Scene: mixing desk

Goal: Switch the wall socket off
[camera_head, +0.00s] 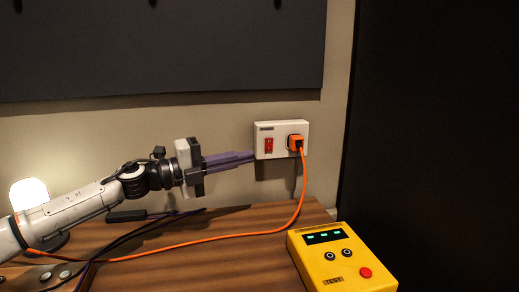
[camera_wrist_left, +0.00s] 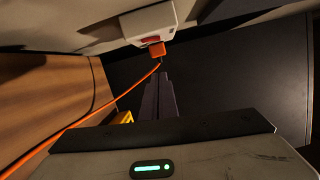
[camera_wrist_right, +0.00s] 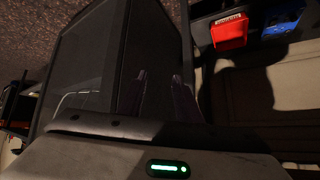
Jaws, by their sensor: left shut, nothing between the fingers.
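The white wall socket (camera_head: 281,140) is fixed low on the wall above the desk. It has a red rocker switch (camera_head: 269,146) on its left side and an orange plug (camera_head: 296,142) in its right side. My left gripper (camera_head: 250,157) is shut and empty, its purple fingers pointing right, with the tips by the socket's lower left corner. I cannot tell whether they touch it. In the left wrist view the socket (camera_wrist_left: 150,22) is beyond the fingertips. My right gripper (camera_wrist_right: 160,78) shows only in the right wrist view, its dark fingers apart and empty.
An orange cable (camera_head: 235,235) runs from the plug across the wooden desk (camera_head: 205,262). A yellow tester box (camera_head: 340,262) stands at the desk's front right. A lit lamp (camera_head: 30,193) is at left. A dark panel (camera_head: 160,50) hangs above.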

